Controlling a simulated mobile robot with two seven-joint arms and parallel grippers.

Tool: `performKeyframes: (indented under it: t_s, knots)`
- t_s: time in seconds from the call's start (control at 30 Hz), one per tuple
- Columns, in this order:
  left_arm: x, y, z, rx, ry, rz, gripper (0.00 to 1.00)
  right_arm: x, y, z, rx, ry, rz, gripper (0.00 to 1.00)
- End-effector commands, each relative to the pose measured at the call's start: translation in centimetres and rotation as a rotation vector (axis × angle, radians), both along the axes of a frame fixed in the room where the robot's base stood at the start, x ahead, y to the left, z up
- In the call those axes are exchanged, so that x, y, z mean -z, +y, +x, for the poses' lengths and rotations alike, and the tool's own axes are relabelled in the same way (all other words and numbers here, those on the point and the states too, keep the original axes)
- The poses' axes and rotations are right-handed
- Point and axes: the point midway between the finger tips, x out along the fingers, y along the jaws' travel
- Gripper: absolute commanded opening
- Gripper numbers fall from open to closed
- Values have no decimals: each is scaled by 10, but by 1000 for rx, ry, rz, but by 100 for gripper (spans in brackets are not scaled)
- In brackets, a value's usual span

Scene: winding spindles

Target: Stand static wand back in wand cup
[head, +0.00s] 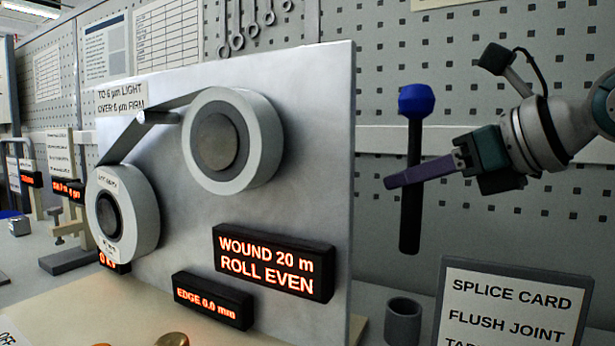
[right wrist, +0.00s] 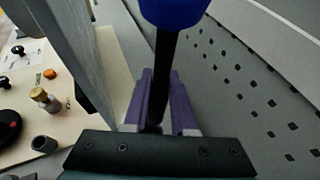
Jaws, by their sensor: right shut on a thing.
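The static wand (head: 411,190) is a black rod with a blue head, held upright with the head on top. My right gripper (head: 391,183), with purple fingers, is shut on the rod around its middle. In the right wrist view the rod (right wrist: 164,65) passes between the two fingers. The wand cup (head: 403,320) is a small grey open cylinder on the table, below the wand's lower end and apart from it. The cup looks empty. My left gripper is not in view.
A tall grey panel (head: 335,190) with two rolls stands left of the wand. A splice card (head: 512,305) stands right of the cup. A pegboard wall (head: 470,80) is behind. The right wrist view shows a console with knobs (right wrist: 42,97).

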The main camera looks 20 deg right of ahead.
Motion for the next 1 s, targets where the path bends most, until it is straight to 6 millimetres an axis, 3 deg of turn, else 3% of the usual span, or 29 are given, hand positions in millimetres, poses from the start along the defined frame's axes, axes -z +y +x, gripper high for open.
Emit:
performKeyframes:
  t_s: [0.27,0.8,1.0]
  knots:
    - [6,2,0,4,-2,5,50,1,0,0,-13,-4,2,0]
    - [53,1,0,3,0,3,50,52,0,0,-13,-3,3,0]
    - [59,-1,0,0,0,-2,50,58,0,0,-13,-3,3,0]
